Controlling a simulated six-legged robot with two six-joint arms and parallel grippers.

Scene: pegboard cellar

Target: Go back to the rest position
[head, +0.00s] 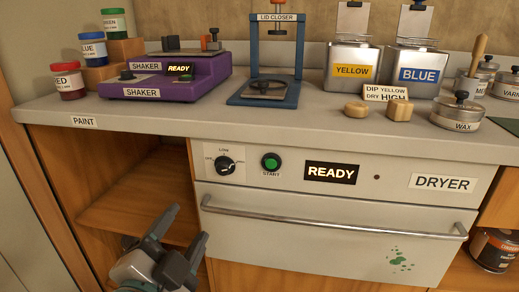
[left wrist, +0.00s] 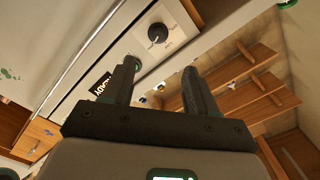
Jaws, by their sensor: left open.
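My left gripper (head: 176,240) is at the lower left of the head view, in front of the open shelf and left of the dryer drawer. Its two fingers stand apart with nothing between them. In the left wrist view the same gripper (left wrist: 160,88) is open and empty, with the dryer front (left wrist: 90,75) and its black knob (left wrist: 158,33) beyond the fingers. My right gripper is not in either view.
The dryer (head: 330,228) has a long bar handle (head: 335,225) jutting out. On the counter (head: 330,128) stand the purple shaker (head: 200,85), lid closer (head: 265,92), yellow tank (head: 352,75), blue tank (head: 416,75) and several jars. Open shelf room (head: 140,190) lies at left.

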